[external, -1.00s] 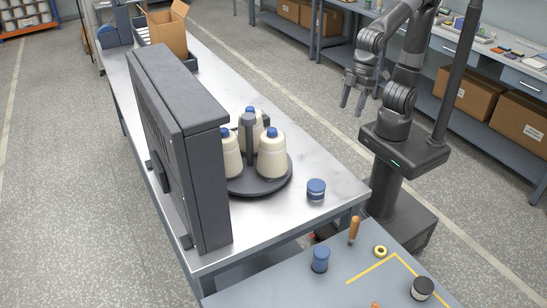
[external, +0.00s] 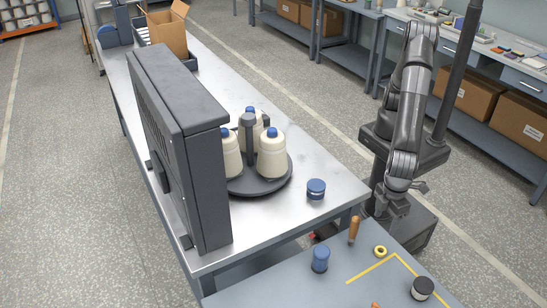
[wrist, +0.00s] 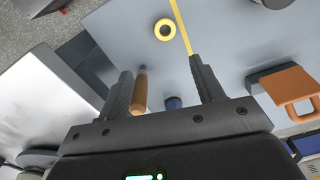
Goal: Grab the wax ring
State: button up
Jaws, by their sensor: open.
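In the wrist view the ring (wrist: 165,29) is at the top middle, beyond my fingertips. My gripper (wrist: 160,66) is open with nothing held between its fingers. In the external view the gripper is partly hidden under my folded forearm, near the table's back corner and apart from the ring.
A blue spool (external: 320,258) and a dark-sided jar (external: 422,288) flank the ring. Yellow tape (external: 372,268) marks the table. An orange-brown handled object (wrist: 290,92) lies right.

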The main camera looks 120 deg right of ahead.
aim_at(382, 247)
jog(key=f, duration=0.4)
jog(key=a+f, duration=0.1)
jog(key=f, duration=0.7)
jog(key=shift+s+a+f, duration=0.2)
jog(key=shift+f, duration=0.05)
jog(key=c, duration=1)
